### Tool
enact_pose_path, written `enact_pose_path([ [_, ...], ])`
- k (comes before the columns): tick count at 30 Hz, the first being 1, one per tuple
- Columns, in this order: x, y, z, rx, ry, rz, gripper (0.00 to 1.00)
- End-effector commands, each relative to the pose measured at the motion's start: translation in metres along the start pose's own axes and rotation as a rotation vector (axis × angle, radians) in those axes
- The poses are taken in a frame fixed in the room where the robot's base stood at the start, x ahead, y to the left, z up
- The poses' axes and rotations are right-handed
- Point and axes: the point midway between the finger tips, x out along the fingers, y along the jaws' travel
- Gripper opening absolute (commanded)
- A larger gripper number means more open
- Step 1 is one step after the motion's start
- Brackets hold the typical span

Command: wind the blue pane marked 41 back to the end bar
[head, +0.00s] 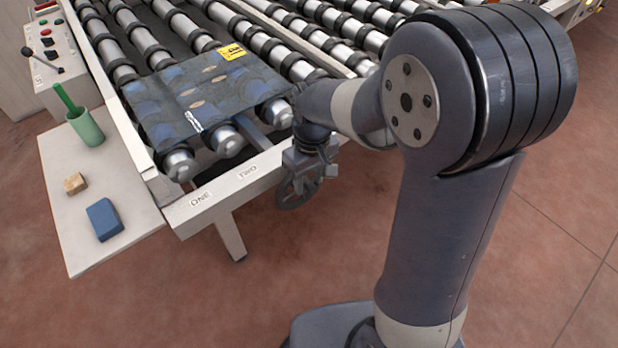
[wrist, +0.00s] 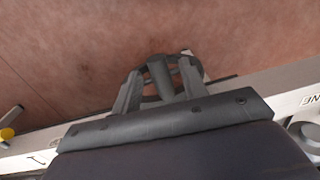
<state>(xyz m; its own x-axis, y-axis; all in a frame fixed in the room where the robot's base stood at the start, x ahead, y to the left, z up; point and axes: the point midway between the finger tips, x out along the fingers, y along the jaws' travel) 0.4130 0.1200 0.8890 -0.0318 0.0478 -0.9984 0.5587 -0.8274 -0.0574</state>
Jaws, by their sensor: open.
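The bluish patterned pane (head: 165,95) lies flat across the rollers in the head view. A yellow label (head: 231,52) is on its far right corner; I cannot read its writing. Roller ends show between the pane's near edge and the pale end bar (head: 222,192), marked ONE and TWO. A dark handwheel (head: 297,187) is by the bar's right end, also in the wrist view (wrist: 180,66). My gripper (head: 309,163) is at the wheel. In the wrist view my gripper (wrist: 160,76) is open, its fingers either side of a grey upright part of the wheel; contact is unclear.
A side shelf (head: 85,245) at left holds a green cup (head: 87,128), a tan block (head: 75,183) and a blue block (head: 104,219). A control box (head: 45,60) stands behind it. More rollers (head: 330,50) extend right. The reddish floor in front is clear.

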Motion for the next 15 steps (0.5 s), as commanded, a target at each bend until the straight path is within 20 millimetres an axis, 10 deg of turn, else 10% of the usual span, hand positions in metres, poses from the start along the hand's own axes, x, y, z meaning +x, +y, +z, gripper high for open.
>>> enact_pose_path([
  [15, 0.0032, 0.0000, 0.0002, 0.000, 0.000, 0.000, 0.26],
])
